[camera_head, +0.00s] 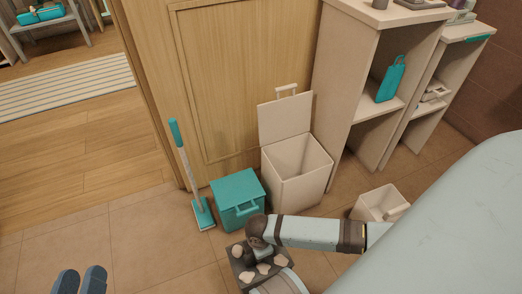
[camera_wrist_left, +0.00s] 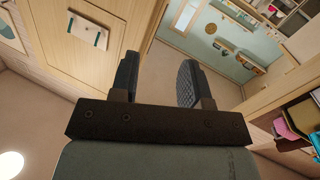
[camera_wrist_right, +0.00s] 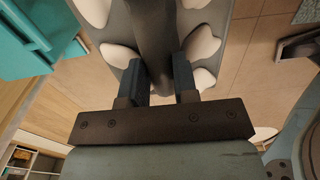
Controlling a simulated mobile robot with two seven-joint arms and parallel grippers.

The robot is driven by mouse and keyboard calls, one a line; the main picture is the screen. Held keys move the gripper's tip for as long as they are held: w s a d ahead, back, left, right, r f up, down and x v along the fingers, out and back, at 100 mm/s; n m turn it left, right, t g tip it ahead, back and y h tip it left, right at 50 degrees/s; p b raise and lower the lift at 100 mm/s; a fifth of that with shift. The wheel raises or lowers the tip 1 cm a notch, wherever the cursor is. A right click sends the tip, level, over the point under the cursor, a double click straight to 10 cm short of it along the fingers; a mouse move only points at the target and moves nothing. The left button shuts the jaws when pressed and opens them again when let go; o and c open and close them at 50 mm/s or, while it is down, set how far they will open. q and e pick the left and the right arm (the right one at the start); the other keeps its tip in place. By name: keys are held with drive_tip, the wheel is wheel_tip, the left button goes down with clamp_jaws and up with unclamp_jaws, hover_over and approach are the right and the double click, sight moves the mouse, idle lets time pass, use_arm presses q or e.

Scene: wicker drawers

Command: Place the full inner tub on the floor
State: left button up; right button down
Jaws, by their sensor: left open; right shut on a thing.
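The inner tub (camera_head: 237,270) is dark grey and filled with white crumpled lumps. It is low in the head view, partly hidden by my right arm. In the right wrist view its grey top and lumps fill the upper middle, and a dark handle (camera_wrist_right: 153,45) crosses it. My right gripper (camera_wrist_right: 160,78) is shut on this handle. I cannot tell whether the tub touches the floor. My left gripper (camera_head: 80,281) is open and empty at the bottom left of the head view; its spread fingers show in the left wrist view (camera_wrist_left: 158,75).
A teal box (camera_head: 238,190) stands just behind the tub. A cream bin with raised lid (camera_head: 318,160) is beside it against the wooden panel. A teal-footed mop (camera_head: 203,212) leans left. A small cream bin (camera_head: 372,203) stands right, near shelves (camera_head: 342,75). Tiled floor at left is clear.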

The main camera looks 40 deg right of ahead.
wheel_tip(320, 180, down, 4)
drive_tip(key=shift+f+b, duration=0.1)
drive_tip(key=shift+b, duration=0.6)
drive_tip(key=shift+f, duration=0.5)
use_arm(q)
drive_tip(key=f+m+b, duration=0.1)
drive_tip(key=w+a+f+m+b, duration=0.1)
drive_tip(key=shift+w+f+b, duration=0.2)
drive_tip(key=shift+w+b, duration=0.1)
use_arm(e)
wheel_tip(320, 180, down, 4)
drive_tip(key=shift+f, duration=0.25)
drive_tip(key=c, duration=0.9)
unclamp_jaws()
use_arm(q)
drive_tip(key=shift+d, duration=0.1)
